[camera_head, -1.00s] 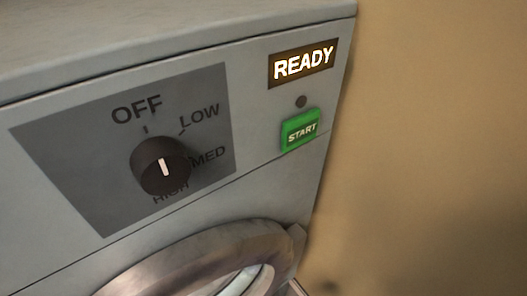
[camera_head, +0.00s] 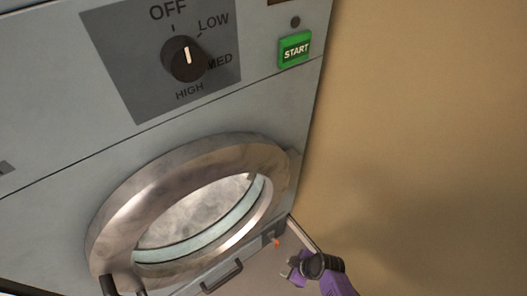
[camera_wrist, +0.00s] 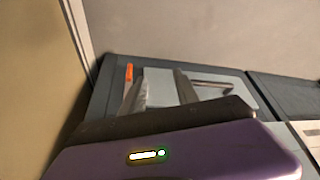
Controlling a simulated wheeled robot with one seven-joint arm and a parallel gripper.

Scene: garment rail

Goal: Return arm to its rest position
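My gripper (camera_wrist: 163,84) shows in the wrist view, with its two grey fingers apart and no object between them. Beyond the fingers lies a light grey panel with a dark border. In the head view, a purple and black part of my arm shows at the lower right, beside the grey machine (camera_head: 60,130).
The machine has a dial (camera_head: 183,60) with its white mark pointing up between OFF and LOW, a green START button (camera_head: 294,50) and a round metal-rimmed door (camera_head: 130,205). A tan wall (camera_head: 430,120) stands at the right. An orange strip (camera_wrist: 129,73) shows in the wrist view.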

